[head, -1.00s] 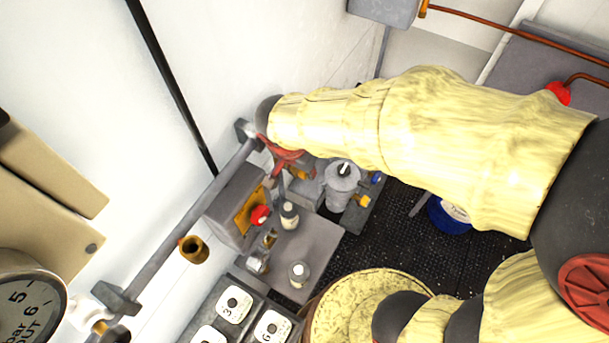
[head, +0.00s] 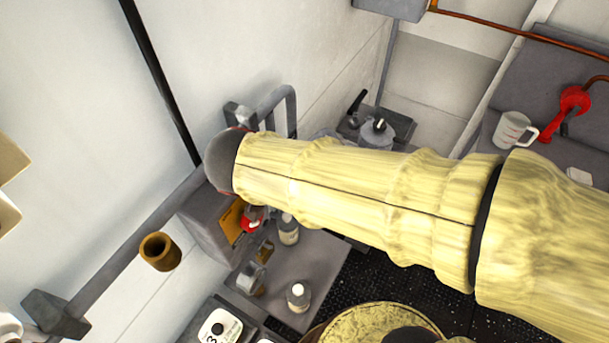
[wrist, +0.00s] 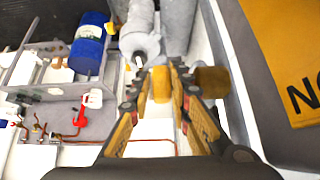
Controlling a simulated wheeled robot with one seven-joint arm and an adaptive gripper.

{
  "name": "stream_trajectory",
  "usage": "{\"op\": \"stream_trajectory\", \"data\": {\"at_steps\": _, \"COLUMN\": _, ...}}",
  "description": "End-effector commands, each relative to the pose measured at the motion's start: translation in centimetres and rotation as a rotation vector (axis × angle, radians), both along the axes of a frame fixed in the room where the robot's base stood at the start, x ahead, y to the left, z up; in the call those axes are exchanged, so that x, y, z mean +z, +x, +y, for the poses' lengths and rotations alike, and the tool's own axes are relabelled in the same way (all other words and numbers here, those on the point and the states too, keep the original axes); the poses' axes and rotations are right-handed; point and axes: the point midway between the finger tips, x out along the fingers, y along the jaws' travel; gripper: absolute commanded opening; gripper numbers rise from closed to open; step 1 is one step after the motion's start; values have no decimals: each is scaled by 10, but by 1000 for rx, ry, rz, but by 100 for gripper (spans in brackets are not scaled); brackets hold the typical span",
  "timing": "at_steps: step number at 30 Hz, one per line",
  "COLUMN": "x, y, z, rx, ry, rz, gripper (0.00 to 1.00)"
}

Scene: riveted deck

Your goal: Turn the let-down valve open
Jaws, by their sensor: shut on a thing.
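In the wrist view my gripper (wrist: 160,88) is shut on a small yellow-orange piece (wrist: 160,78) between its fingertips. A brown brass cylinder (wrist: 211,81) lies just right of the fingertips. I cannot tell for certain whether the held piece belongs to the let-down valve. A red lever handle (wrist: 91,98) on copper pipework shows farther off at the left. In the head view a red lever valve (head: 568,108) is on the grey panel at the right.
A yellow sign (wrist: 285,50) is close at the right in the wrist view. In the head view, a brass cup (head: 160,251), small bottles (head: 298,297) and a red knob (head: 251,222) are near the left wall. A white mug (head: 512,130) stands at the right.

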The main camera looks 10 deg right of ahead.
Motion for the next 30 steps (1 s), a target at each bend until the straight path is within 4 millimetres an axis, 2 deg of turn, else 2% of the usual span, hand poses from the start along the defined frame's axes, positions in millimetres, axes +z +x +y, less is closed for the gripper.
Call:
{"op": "stream_trajectory", "data": {"at_steps": 13, "x": 0, "y": 0, "z": 0, "rx": 1, "ry": -4, "rz": -4, "gripper": 0}}
{"op": "stream_trajectory", "data": {"at_steps": 14, "x": -1, "y": 0, "z": 0, "rx": 1, "ry": -4, "rz": -4, "gripper": 20}}
{"op": "stream_trajectory", "data": {"at_steps": 17, "x": -1, "y": 0, "z": 0, "rx": 1, "ry": -4, "rz": -4, "gripper": 26}}
{"op": "stream_trajectory", "data": {"at_steps": 26, "x": 0, "y": 0, "z": 0, "rx": 0, "ry": -4, "rz": -3, "gripper": 27}}
{"op": "stream_trajectory", "data": {"at_steps": 30, "x": 6, "y": -4, "z": 4, "rx": 2, "ry": -3, "rz": -5, "gripper": 27}}
